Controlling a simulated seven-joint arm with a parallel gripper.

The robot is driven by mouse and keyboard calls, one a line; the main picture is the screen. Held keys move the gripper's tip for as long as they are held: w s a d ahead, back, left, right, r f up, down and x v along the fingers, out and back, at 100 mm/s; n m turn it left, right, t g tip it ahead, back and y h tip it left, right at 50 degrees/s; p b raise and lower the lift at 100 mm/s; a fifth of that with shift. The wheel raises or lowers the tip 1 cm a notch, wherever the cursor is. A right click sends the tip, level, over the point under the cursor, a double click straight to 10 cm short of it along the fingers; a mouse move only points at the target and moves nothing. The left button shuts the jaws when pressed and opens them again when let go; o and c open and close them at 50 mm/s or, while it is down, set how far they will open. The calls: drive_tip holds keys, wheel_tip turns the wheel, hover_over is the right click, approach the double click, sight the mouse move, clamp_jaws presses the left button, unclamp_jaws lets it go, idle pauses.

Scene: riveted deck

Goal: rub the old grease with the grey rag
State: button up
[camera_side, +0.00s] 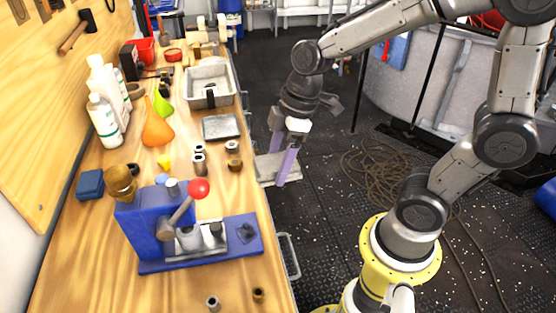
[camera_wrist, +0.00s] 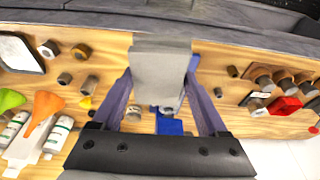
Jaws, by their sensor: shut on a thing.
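My gripper (camera_side: 278,168) is shut on a flat, light grey piece, which I take as the grey rag (camera_side: 266,169). Its two purple fingers point down, with the rag between them, beside the bench's right edge. The rag looks like a stiff rectangular slab. In the wrist view the rag (camera_wrist: 160,62) spans the fingers and hides part of the bench behind it. I cannot make out a patch of old grease in either view; the rag or gripper may hide it.
The wooden bench (camera_side: 120,255) holds a blue press (camera_side: 150,225) with a red knob, a shallow grey tray (camera_side: 221,127), a deeper metal pan (camera_side: 210,85), funnels, white bottles (camera_side: 103,120) and several small metal sleeves. A coiled rope (camera_side: 385,170) lies on the dark deck.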

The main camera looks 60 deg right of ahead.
drive_tip(key=n, duration=0.3)
drive_tip(key=shift+r+y, duration=0.15)
drive_tip(key=shift+y, duration=0.15)
drive_tip(key=n, duration=0.1)
drive_tip(key=a+n+g, duration=0.1)
drive_tip(key=n, duration=0.1)
drive_tip(key=shift+w+a+n, duration=0.1)
drive_tip(key=shift+a+n, duration=0.05)
drive_tip(key=shift+n, duration=0.15)
drive_tip(key=a+f+n+g, duration=0.2)
drive_tip(key=a+n, duration=0.2)
drive_tip(key=n, duration=0.3)
drive_tip(key=n+g, duration=0.1)
drive_tip(key=n, duration=0.3)
hover_over(252, 251)
wheel_tip(252, 251, down, 3)
drive_tip(key=shift+w+d+f, duration=0.15)
drive_tip(key=shift+f, duration=1.4)
drive_tip(key=shift+w+d+f, duration=0.1)
drive_tip(key=shift+d+f, duration=0.05)
drive_tip(key=shift+f, duration=1.4)
drive_tip(key=shift+w+d+f, duration=0.25)
drive_tip(key=shift+w+f, duration=0.05)
drive_tip(key=shift+f, duration=0.4)
drive_tip(key=shift+c, duration=0.6)
drive_tip(key=shift+w+d, duration=2.7)
drive_tip(key=shift+s+a, duration=2.9)
drive_tip(key=shift+s, duration=0.05)
wheel_tip(252, 251, up, 8)
drive_tip(key=shift+r, duration=0.1)
